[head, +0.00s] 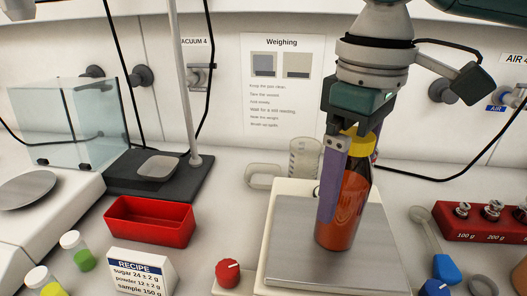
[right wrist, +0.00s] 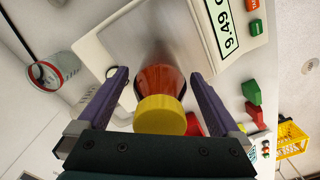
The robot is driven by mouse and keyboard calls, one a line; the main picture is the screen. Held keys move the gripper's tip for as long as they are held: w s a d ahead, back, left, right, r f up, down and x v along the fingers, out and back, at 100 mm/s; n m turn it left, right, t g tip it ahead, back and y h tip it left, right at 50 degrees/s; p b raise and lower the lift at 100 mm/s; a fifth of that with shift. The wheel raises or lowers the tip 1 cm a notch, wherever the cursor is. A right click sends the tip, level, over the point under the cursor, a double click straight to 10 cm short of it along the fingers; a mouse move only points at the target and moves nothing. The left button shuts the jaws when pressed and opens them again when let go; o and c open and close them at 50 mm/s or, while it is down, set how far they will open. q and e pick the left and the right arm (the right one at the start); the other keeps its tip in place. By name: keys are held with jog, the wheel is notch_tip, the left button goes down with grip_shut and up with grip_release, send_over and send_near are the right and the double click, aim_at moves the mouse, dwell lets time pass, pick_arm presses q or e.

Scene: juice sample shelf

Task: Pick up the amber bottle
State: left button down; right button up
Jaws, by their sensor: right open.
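The amber bottle (head: 346,207) with a yellow cap stands upright on the steel pan of a scale (head: 290,243). In the right wrist view the amber bottle (right wrist: 161,79) shows between the two purple fingers, cap toward the camera. My right gripper (head: 333,215) comes down from above, with one purple finger in front of the bottle. In the right wrist view my right gripper (right wrist: 160,82) is open, with gaps between both fingers and the bottle. My left gripper is not in view.
A glass beaker (head: 304,159) stands close behind the scale. A red tray (head: 150,221), a recipe card (head: 141,271) and a red knob (head: 228,273) are to the left. A red weight block (head: 480,220) and blue-handled scoop (head: 445,268) are to the right.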

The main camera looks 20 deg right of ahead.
jog(key=shift+c, duration=0.2)
grip_shut()
dwell(0.6)
